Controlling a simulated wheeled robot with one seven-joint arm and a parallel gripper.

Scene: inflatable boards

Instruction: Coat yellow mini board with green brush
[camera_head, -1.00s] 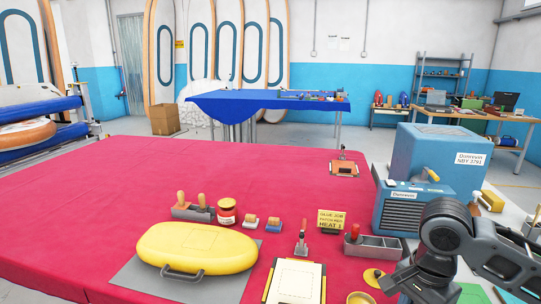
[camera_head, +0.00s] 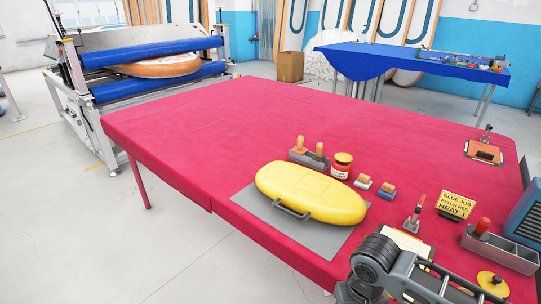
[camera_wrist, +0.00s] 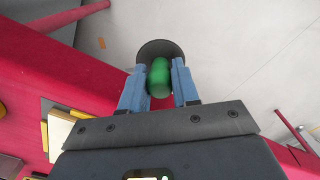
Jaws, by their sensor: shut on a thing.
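The yellow mini board (camera_head: 312,190) lies on a grey mat (camera_head: 262,214) near the front edge of the red-covered table, its grey handle facing the front. In the wrist view my gripper (camera_wrist: 159,82) is shut on a green handle, which I take for the green brush (camera_wrist: 160,76). A dark round part shows behind the handle; the bristles are hidden. The held thing is over the floor beside the table edge, apart from the board. In the head view only my arm shows at the lower right; the gripper is out of that picture.
Behind the board stand a holder with wooden-handled tools (camera_head: 310,156), a red-labelled jar (camera_head: 341,165) and two small brushes (camera_head: 375,186). A yellow sign (camera_head: 456,204) and a grey caddy (camera_head: 502,248) are at the right. The table's left half is clear.

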